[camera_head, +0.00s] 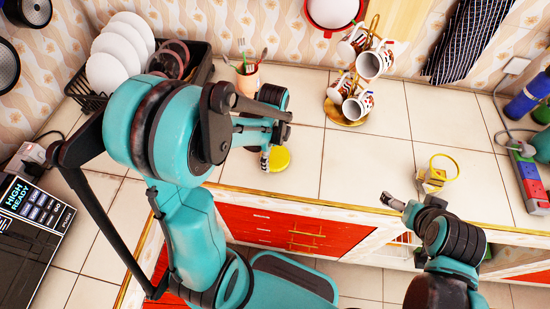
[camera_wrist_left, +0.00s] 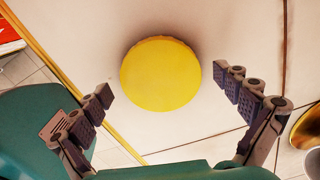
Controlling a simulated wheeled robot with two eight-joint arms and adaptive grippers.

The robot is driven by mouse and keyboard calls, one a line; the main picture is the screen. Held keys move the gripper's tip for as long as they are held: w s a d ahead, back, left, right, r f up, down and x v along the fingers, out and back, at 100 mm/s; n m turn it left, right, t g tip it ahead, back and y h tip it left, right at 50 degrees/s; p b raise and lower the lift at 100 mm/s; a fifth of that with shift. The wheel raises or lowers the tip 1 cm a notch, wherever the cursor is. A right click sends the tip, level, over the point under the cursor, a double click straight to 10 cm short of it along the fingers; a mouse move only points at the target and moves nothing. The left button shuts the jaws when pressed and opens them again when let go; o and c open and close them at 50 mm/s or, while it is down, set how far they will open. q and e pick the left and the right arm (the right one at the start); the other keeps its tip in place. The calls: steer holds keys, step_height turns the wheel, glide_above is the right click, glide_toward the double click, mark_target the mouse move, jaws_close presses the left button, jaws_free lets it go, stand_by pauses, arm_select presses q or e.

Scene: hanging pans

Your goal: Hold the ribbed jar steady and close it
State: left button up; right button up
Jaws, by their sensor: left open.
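A round yellow disc (camera_wrist_left: 160,74), like a lid, lies on the pale counter; in the head view it shows (camera_head: 279,159) near the counter's front edge. My left gripper (camera_wrist_left: 163,86) is open, with a finger on each side of the disc, apart from it. In the head view my left arm hides much of that gripper. A small yellow-ringed object (camera_head: 441,168) stands on the right of the counter and may be the open jar; ribs cannot be made out. My right gripper (camera_head: 410,194) is close to it; whether it touches it is unclear.
A dish rack (camera_head: 197,66) with white plates, a utensil cup (camera_head: 248,80) and a mug stand (camera_head: 372,40) are along the back. The counter's middle is clear.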

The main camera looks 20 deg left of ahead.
mark_target(274, 156)
arm_select(q)
steer(key=shift+f, duration=0.1)
steer(key=c, duration=0.7)
steer(key=shift+c, duration=0.2)
steer(key=shift+r, duration=0.3)
steer(key=shift+c, duration=0.9)
step_height(274, 156, up, 4)
steer(key=shift+r+p, duration=0.1)
steer(key=shift+p, duration=1.05)
steer(key=w+d+r+p, duration=0.2)
steer(key=w+d+r, duration=0.2)
steer(key=d, duration=0.6)
step_height(274, 156, up, 2)
steer(key=shift+w+d+r+p, duration=0.1)
steer(key=shift+w+d+p, duration=0.1)
steer(key=shift+d+p, duration=0.15)
